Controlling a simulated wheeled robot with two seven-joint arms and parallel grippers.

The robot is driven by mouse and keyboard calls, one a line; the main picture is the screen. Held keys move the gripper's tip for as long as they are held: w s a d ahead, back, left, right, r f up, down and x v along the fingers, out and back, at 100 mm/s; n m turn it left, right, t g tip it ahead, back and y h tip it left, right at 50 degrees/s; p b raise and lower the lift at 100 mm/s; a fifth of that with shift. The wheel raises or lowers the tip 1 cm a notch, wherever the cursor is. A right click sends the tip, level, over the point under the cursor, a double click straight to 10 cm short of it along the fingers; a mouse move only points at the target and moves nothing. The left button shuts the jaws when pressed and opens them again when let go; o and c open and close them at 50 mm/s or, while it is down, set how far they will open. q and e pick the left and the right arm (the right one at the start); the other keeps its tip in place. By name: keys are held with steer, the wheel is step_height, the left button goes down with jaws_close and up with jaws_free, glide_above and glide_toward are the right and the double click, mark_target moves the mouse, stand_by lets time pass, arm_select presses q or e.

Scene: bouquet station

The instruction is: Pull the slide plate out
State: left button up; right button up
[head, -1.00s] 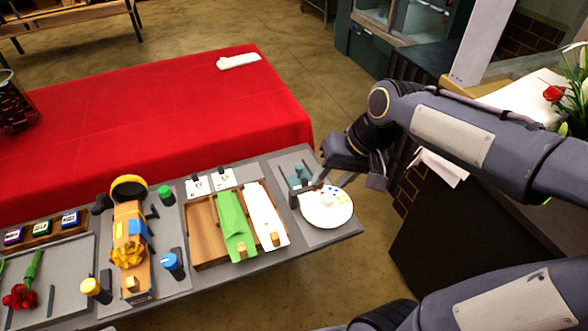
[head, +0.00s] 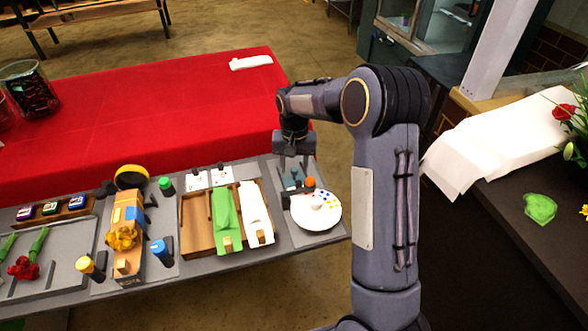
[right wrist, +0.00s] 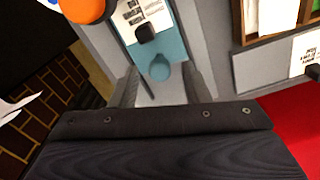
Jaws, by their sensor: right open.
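A small teal plate (head: 291,184) lies on the grey station board at the right end of the table; I take it for the slide plate. My right gripper (head: 294,155) hangs just above the plate, pointing down. In the wrist view its open fingers (right wrist: 160,88) are on either side of the knob, apart from it; height above it is hard to tell. My left gripper is out of view.
An orange knob (head: 310,182) and a white round palette (head: 317,212) with coloured dots are right beside the plate. A wooden tray (head: 197,222) with green and white wraps stands to the left. The red-covered table (head: 180,115) behind has free room.

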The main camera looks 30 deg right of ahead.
steer(key=shift+f, duration=1.15)
steer(key=shift+c, duration=0.2)
jaws_close()
